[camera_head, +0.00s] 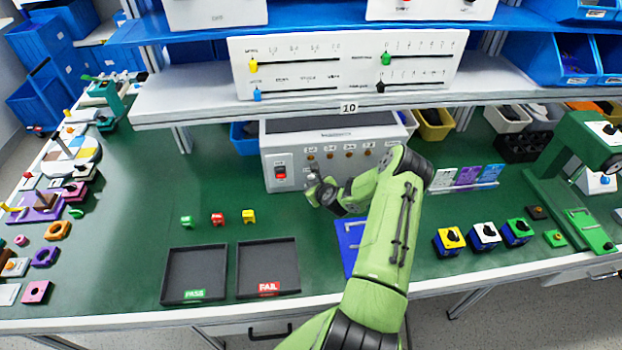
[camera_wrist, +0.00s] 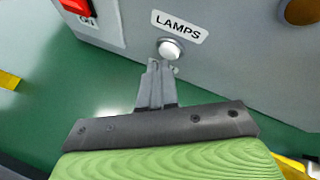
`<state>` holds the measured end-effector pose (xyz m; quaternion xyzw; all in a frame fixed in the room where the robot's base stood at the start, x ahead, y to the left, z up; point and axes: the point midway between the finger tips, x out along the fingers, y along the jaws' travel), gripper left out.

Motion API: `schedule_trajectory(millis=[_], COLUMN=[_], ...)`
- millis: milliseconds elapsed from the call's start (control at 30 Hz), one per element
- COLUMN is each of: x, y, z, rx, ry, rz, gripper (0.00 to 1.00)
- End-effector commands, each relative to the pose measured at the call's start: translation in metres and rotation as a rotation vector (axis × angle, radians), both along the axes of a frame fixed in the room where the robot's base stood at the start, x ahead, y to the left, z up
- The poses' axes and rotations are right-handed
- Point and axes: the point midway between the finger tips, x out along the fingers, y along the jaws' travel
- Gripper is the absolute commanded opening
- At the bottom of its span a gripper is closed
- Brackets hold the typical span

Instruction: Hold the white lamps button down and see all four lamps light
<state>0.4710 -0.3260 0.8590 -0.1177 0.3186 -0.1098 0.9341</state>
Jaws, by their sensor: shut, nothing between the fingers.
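The grey test box (camera_head: 268,160) stands at the back middle of the green bench. Its front has a red rocker switch (camera_head: 281,172) at the left and a row of small amber-brown lamps, the leftmost lamp (camera_head: 310,157) included; they look dull, without a clear glow. In the wrist view the round white lamps button (camera_wrist: 170,49) sits under the "LAMPS" label (camera_wrist: 180,26). My gripper (camera_wrist: 160,66) is shut and empty, its tips just below the button; I cannot tell whether they touch it. In the head view my gripper (camera_head: 313,180) hides the button.
Black PASS (camera_head: 194,257) and FAIL (camera_head: 268,254) trays lie in front of the box, with small green, red and yellow blocks behind them. A blue mat (camera_head: 348,250) lies beside my arm. A shelf (camera_head: 200,104) overhangs the back.

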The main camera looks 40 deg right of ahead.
Motion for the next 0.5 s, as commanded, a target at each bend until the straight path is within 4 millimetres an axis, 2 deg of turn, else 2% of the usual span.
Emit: schedule_trajectory(millis=[500], x=[0.0056], y=[-0.0035], z=[0.0], rx=[0.0], ry=[-0.001], rz=[0.0], gripper=[0.0])
